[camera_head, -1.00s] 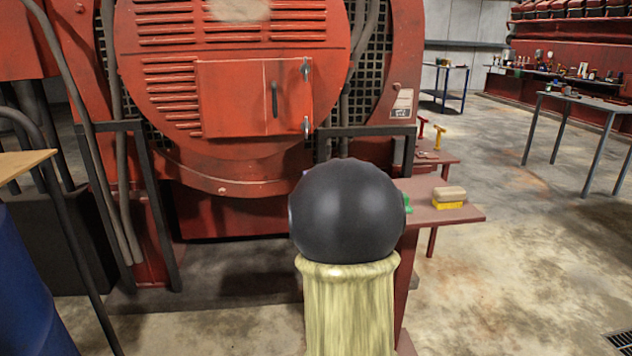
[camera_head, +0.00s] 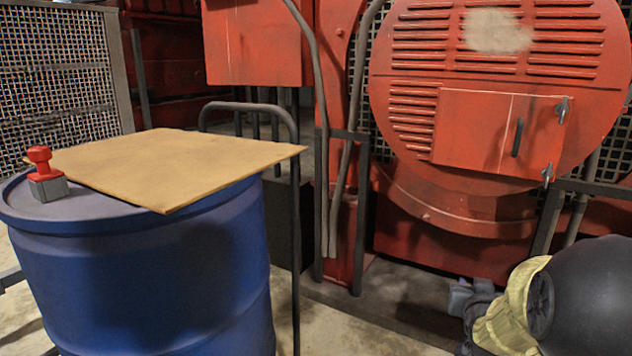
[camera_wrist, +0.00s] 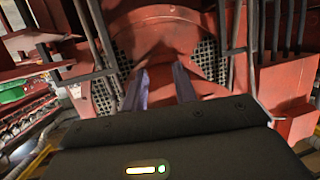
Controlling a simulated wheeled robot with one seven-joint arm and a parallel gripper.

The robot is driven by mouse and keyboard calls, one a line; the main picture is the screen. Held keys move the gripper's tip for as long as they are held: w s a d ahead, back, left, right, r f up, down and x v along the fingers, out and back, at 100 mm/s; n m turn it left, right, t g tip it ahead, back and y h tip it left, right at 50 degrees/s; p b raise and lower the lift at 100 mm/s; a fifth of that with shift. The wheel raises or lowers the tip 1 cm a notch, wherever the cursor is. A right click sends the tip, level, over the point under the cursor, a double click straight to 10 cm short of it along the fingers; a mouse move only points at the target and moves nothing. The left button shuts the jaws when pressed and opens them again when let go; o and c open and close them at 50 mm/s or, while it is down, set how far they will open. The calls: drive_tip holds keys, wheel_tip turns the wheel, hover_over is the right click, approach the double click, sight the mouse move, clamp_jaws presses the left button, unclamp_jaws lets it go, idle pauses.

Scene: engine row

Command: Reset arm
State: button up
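My gripper (camera_wrist: 162,86) shows in the wrist view as two grey-purple fingers standing apart, with the red machine visible in the gap between them. Nothing is held. In the head view my gripper (camera_head: 468,298) is partly visible at the lower right, beside the pale sleeve and dark round joint of my arm. It hangs in front of the red machine (camera_head: 420,190); I cannot tell the distance to it.
A dark bent rail (camera_head: 294,220) stands between drum and machine. Some concrete floor shows between the drum and my arm.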

drive_tip(key=s+a+f+n+g+y, duration=0.25)
drive_tip(key=s+a+f+g, duration=0.25)
drive_tip(key=s+a+f, duration=0.3)
drive_tip(key=s+a+f+n+g+y, duration=0.25)
drive_tip(key=s+a+f+g, duration=0.35)
drive_tip(key=s+a, duration=0.45)
drive_tip(key=w+p+v, duration=0.2)
drive_tip(key=p+v, duration=0.9)
drive_tip(key=w+r+p+v, duration=0.1)
drive_tip(key=w+p+v, duration=0.2)
drive_tip(key=p+v, duration=0.9)
drive_tip(key=w+p+v, duration=0.2)
drive_tip(key=p+v, duration=0.9)
drive_tip(key=shift+w+d+r+m+p, duration=0.25)
drive_tip(key=shift+w+r+m+p, duration=0.15)
drive_tip(key=shift+w+r, duration=0.15)
